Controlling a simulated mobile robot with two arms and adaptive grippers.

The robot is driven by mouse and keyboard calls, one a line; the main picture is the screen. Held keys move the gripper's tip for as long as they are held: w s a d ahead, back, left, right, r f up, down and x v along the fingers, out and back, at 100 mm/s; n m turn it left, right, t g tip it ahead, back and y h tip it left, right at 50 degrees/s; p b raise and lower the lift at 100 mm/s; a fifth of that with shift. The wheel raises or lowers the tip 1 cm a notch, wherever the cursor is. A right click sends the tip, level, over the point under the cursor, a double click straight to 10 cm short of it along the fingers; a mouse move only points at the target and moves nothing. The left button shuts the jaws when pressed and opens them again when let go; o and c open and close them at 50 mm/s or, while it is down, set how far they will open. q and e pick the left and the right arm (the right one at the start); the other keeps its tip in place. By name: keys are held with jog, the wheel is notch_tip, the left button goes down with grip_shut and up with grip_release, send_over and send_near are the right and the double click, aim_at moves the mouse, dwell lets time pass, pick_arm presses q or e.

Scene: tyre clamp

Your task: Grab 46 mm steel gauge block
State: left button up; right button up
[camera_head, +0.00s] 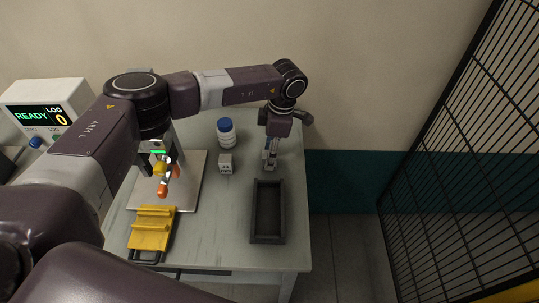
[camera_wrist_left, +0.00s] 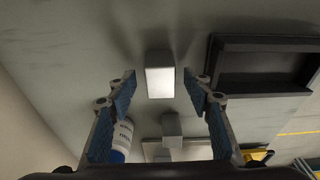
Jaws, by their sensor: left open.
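A pale steel block (camera_wrist_left: 160,80) stands on the table between the open fingers of my left gripper (camera_wrist_left: 160,86) in the left wrist view, with a gap to each finger. A second, smaller-looking block (camera_wrist_left: 172,128) stands behind it, and it also shows in the head view (camera_head: 225,164) with a dark marking too small to read. I cannot tell which block is 46 mm. My right gripper is not in view.
A dark empty tray (camera_head: 254,222) lies close to the gripper. A white bottle with a blue cap (camera_head: 226,138) stands behind the second block. A yellow rack (camera_head: 152,232), a fixture with orange tips (camera_head: 163,189) and a display box (camera_head: 48,106) are on the left.

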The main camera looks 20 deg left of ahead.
pick_arm(q)
jog(key=shift+a+f, duration=0.1)
jog(key=shift+f, duration=0.55)
jog(key=shift+r, duration=0.1)
grip_shut()
